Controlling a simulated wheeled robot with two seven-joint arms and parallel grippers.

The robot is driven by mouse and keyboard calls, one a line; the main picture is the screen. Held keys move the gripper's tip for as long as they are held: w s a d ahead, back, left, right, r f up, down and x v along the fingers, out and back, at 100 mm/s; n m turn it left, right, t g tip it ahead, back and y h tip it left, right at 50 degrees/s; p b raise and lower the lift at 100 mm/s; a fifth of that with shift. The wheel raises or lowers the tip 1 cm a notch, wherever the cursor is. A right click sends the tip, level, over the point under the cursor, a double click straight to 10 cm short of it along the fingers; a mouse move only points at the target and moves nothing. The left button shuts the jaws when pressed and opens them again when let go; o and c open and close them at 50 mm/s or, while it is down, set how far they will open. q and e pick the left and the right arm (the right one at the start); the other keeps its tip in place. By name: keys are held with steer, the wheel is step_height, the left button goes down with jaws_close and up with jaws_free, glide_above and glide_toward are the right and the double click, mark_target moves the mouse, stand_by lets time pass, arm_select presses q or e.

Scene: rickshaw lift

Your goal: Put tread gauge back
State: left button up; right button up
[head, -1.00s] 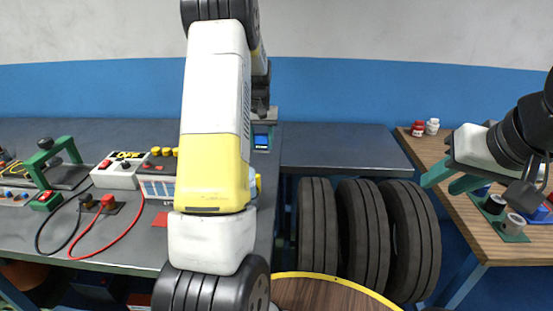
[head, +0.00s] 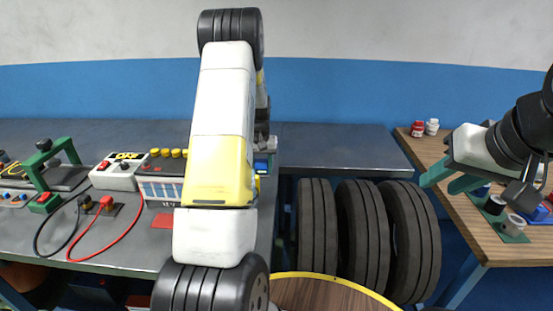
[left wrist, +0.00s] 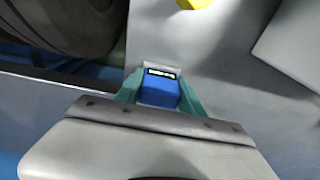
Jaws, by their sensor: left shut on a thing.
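The tread gauge (left wrist: 160,90) is a small blue block with a dark, lit display strip at its upper end. In the left wrist view it sits between the teal fingers of my left gripper (left wrist: 158,92), which is shut on it. In the head view, part of the gauge (head: 262,165) shows just right of my left arm, over the right end of the grey bench. My arm hides most of that gripper there. I cannot tell whether the gauge touches the bench.
The grey bench (head: 110,235) holds a green press (head: 52,172), a white box with a red button (head: 118,170) and red and black cables. Several tires (head: 365,240) stand under the back shelf (head: 340,150). The wooden table (head: 460,205) carries small jars.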

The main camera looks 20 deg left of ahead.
arm_select(q)
steer(key=shift+f, duration=0.1)
steer(key=o, duration=1.2)
